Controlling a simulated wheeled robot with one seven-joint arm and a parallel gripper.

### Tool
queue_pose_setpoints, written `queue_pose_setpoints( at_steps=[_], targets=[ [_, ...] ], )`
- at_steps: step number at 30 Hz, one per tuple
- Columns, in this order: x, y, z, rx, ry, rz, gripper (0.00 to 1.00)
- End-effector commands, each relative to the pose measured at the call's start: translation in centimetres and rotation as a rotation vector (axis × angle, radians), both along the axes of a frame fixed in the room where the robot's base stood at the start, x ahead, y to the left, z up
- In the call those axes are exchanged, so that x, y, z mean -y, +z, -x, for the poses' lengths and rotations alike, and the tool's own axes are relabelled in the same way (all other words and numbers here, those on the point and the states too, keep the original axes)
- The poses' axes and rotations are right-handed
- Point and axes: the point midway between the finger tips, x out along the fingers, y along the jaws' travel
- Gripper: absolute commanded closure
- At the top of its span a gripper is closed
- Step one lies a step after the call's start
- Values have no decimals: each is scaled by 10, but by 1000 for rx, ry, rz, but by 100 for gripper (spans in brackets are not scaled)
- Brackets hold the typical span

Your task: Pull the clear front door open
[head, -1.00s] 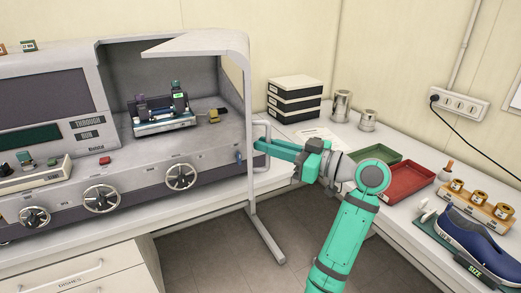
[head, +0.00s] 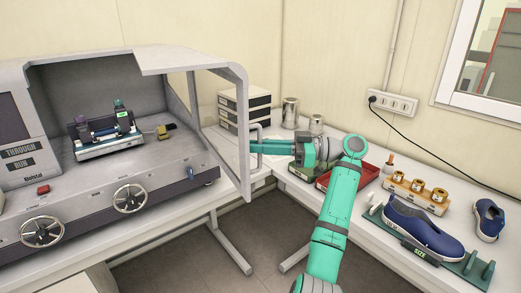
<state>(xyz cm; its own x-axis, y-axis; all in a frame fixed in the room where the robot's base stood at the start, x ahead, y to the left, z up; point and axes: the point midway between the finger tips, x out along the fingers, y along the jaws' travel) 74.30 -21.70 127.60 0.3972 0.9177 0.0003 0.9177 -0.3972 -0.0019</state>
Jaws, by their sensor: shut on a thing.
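The clear front door (head: 218,115) is hinged on the right side of the grey test machine (head: 110,185) and stands swung open. Its pale frame surrounds a see-through pane. The door's bar handle (head: 260,130) is on the outer face near the free edge. My gripper (head: 257,147) is at the handle's height and is shut on it, coming from the right. The fingertips are small here and partly merge with the handle. Inside the open chamber sits a small fixture (head: 108,137) with a green display.
Black-and-white boxes (head: 245,108) and metal canisters (head: 290,112) stand behind my gripper. A red tray (head: 345,176), a wooden block with brass weights (head: 416,194) and a blue shoe (head: 424,226) lie to the right. Open floor shows below the door.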

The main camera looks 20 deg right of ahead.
Motion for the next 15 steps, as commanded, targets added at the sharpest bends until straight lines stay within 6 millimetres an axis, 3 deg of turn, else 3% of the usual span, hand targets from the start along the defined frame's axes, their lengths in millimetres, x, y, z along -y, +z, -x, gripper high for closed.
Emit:
queue_pose_setpoints(
  at_steps=[15],
  targets=[
    [-1,1,-6,0,28,0,100]
  ],
)
